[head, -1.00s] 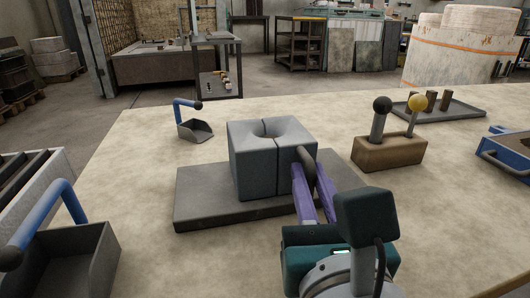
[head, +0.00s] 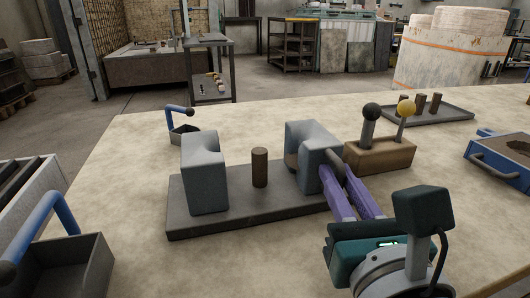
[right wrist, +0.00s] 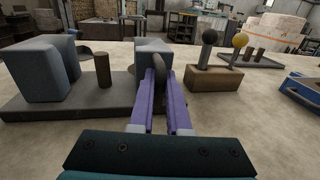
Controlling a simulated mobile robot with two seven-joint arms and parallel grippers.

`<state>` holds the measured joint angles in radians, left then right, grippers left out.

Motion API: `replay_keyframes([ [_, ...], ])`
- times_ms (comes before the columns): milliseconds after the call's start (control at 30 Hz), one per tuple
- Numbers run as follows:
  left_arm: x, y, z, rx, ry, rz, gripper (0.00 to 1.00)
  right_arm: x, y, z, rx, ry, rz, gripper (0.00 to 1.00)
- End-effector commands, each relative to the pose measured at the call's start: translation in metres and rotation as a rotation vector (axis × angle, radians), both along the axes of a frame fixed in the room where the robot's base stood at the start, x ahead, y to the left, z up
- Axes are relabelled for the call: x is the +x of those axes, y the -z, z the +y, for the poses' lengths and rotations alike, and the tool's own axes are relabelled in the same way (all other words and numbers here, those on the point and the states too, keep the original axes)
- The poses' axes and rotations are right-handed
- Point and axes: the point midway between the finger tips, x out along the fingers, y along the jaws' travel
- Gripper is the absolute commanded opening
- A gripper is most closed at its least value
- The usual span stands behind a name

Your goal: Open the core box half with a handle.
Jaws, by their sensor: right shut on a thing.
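The core box stands parted on a dark base plate (head: 230,213). Its left half (head: 205,180) is a grey-blue block at the plate's left. Its right half (head: 308,150), the one with a handle (head: 338,165), is at the plate's right end. A brown cylindrical core (head: 260,167) stands upright on the plate in the gap between them. My right gripper (head: 345,182), with purple fingers, is shut on the dark handle, also visible in the right wrist view (right wrist: 162,73). Its fingers partly hide the right half. My left gripper is not in view.
A wooden block with black and yellow knobbed levers (head: 380,155) stands close behind the right half. A tray with brown cylinders (head: 428,112) is at the back right, a blue box (head: 500,158) at the right edge. Scoops with blue handles (head: 183,132) (head: 60,270) are at the left.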

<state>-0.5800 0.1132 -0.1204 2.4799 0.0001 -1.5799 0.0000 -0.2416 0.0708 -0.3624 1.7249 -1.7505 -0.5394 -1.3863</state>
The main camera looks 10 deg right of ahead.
Motion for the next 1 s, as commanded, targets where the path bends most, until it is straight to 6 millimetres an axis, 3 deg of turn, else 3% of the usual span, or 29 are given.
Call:
replay_keyframes([
  [200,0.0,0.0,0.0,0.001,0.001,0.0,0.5,0.0,-0.001,0.0,0.001,0.002,-0.002,0.0],
  [233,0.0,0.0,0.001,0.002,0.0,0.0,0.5,0.0,-0.001,0.0,0.001,0.001,-0.002,0.16],
  [333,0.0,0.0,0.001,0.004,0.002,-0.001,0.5,0.0,-0.001,0.0,0.001,0.001,-0.002,0.27],
  [633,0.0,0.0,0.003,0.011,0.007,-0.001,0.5,-0.003,0.0,0.001,0.001,0.0,-0.001,0.27],
  [767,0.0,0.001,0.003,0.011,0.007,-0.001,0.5,-0.019,0.001,0.003,0.001,0.0,0.002,0.27],
  [1000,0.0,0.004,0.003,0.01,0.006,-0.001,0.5,-0.068,0.002,0.011,-0.001,-0.002,0.002,0.27],
])
